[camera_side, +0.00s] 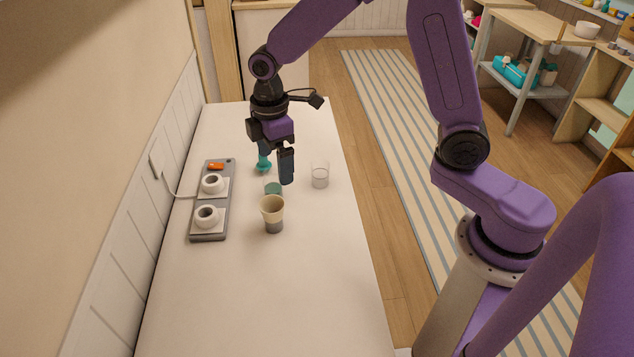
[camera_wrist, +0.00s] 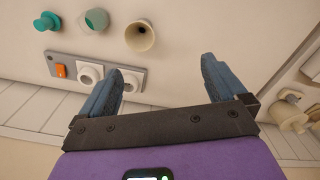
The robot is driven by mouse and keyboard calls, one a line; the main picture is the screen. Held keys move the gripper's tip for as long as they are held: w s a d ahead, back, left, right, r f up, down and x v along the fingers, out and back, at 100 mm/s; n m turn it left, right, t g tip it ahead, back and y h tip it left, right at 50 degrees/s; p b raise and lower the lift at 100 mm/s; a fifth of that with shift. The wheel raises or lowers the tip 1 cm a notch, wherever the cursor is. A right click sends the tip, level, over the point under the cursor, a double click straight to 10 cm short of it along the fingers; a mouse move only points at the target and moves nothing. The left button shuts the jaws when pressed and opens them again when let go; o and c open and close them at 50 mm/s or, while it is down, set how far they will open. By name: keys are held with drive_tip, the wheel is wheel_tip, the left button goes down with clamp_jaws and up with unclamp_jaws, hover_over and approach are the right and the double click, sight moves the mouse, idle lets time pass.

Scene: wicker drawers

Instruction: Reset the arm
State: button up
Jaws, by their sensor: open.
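My gripper (camera_side: 277,166) hangs pointing down over the far half of the white table, and its fingers are apart. In the wrist view my gripper (camera_wrist: 160,80) has two blue-grey fingers spread wide with nothing between them. In the side view a teal object (camera_side: 263,163) shows beside the fingers, partly hidden by them. A teal-tinted cup (camera_side: 272,188) stands below the fingers, partly behind a beige cup (camera_side: 273,213). A clear glass (camera_side: 320,175) stands to the right of the gripper.
A grey panel (camera_side: 225,170) with two white round sockets and an orange switch (camera_side: 216,166) lies along the table's left side near the wall. The near part of the white table (camera_side: 260,300) is clear.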

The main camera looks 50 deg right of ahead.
drive_tip(key=s+d+r, duration=0.2)
drive_tip(key=s+d, duration=0.1)
drive_tip(key=s, duration=1)
drive_tip(key=s+d+r+m, duration=0.1)
drive_tip(key=s+d+r, duration=0.2)
drive_tip(key=s, duration=1.1)
